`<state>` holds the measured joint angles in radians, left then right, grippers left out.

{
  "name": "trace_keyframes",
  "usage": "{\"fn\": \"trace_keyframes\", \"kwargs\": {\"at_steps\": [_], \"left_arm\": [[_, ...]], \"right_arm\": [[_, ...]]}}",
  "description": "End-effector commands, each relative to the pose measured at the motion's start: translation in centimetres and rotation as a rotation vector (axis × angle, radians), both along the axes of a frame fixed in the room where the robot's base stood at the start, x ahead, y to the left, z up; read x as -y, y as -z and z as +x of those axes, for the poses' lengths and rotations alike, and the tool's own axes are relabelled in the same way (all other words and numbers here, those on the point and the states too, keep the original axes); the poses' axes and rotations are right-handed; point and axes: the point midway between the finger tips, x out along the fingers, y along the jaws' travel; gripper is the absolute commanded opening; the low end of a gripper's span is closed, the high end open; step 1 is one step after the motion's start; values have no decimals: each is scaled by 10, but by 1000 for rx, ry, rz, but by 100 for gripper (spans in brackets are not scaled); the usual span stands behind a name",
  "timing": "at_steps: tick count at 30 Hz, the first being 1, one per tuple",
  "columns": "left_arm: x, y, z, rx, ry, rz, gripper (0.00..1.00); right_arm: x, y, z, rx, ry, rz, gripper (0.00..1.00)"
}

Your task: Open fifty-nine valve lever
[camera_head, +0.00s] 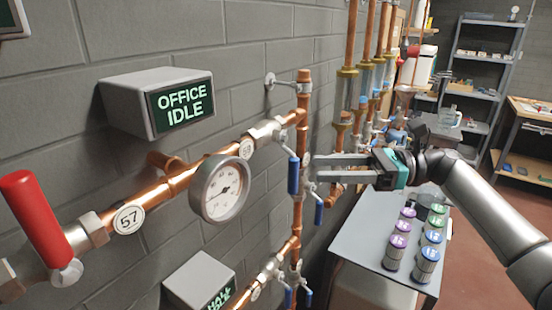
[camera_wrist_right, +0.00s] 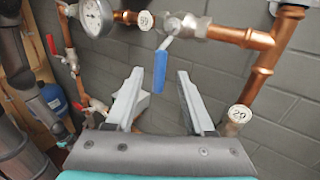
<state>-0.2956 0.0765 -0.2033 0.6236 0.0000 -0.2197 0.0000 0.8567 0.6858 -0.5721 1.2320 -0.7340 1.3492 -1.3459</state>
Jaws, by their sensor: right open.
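The round tag 59 (camera_head: 246,149) sits on the upper copper pipe, beside a metal valve (camera_head: 268,131). The valve's blue lever (camera_head: 293,176) hangs down from it. In the right wrist view the tag 59 (camera_wrist_right: 145,20) is at the top and the blue lever (camera_wrist_right: 160,72) hangs slightly tilted. My right gripper (camera_head: 314,168) is open and empty, pointing left at the lever. In the wrist view the lever shows between the open fingertips of the gripper (camera_wrist_right: 159,80); I cannot tell whether it is between them in depth. My left gripper is not in view.
A pressure gauge (camera_head: 222,188) and a red-handled valve (camera_head: 35,215) are on the same pipe to the left. An "OFFICE IDLE" box (camera_head: 160,103) is on the wall. More blue levers hang below. A table (camera_head: 352,238) with several cans stands to the right.

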Motion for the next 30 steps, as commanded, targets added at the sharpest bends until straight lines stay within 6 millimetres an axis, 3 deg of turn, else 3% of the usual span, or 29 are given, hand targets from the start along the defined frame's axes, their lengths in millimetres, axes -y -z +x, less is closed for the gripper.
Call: {"fn": "trace_keyframes", "kwargs": {"at_steps": [6, 13, 26, 30], "left_arm": [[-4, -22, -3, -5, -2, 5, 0], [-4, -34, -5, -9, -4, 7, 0], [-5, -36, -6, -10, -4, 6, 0], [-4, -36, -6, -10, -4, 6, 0]], "right_arm": [[-50, -4, 1, -1, -3, 3, 53], [-84, -2, 3, -3, 0, 3, 53], [-95, 0, 4, -2, 2, 1, 53], [-95, 0, 4, -2, 2, 2, 40]]}}
